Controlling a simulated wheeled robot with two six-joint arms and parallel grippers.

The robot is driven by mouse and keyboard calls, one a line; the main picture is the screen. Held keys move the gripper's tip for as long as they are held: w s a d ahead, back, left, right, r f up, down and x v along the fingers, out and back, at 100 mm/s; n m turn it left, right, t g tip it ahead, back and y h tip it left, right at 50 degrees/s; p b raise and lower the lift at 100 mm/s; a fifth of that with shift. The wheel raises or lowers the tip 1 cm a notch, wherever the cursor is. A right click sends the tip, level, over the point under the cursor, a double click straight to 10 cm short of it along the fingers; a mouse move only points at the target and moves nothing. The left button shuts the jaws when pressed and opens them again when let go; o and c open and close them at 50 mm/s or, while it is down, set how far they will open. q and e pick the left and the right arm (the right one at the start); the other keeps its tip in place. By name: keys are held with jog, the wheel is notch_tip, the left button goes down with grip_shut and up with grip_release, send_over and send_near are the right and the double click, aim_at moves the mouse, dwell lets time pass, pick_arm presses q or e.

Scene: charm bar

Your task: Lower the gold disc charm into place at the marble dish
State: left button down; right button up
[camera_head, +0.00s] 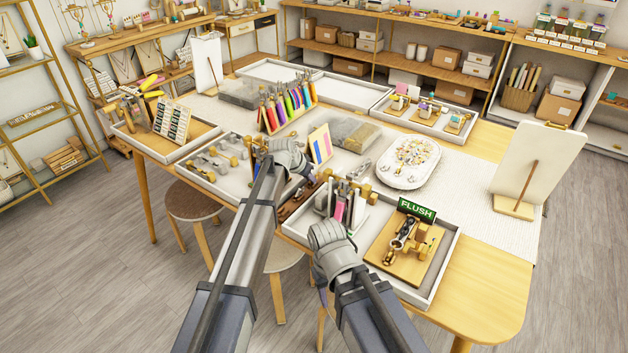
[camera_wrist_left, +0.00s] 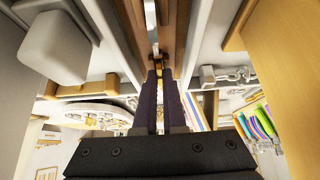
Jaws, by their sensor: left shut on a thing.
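The marble dish (camera_head: 432,172) looks to be the white rounded tray right of centre on the table, with small charms scattered over it. What looks like its pale rim shows at the left in the left wrist view (camera_wrist_left: 72,112). My left gripper (camera_wrist_left: 158,72) has its dark fingers together, with a small gold piece (camera_wrist_left: 157,57) at the tips. It is probably the gold disc charm, but its shape is unclear. In the head view my left gripper (camera_head: 308,172) is left of the dish, apart from it. My right wrist is nearer the front edge, its fingers hidden.
A front tray holds a wooden block with brass tools and a FLUSH sign (camera_head: 417,210). A bead-tool rack (camera_head: 285,107) stands behind my left gripper. A white upright board (camera_head: 537,165) stands at the right. The cloth right of the dish is clear.

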pick_arm(q)
jog(key=shift+r+p, duration=2.4)
jog(key=shift+r, duration=0.05)
jog(key=shift+r, duration=0.15)
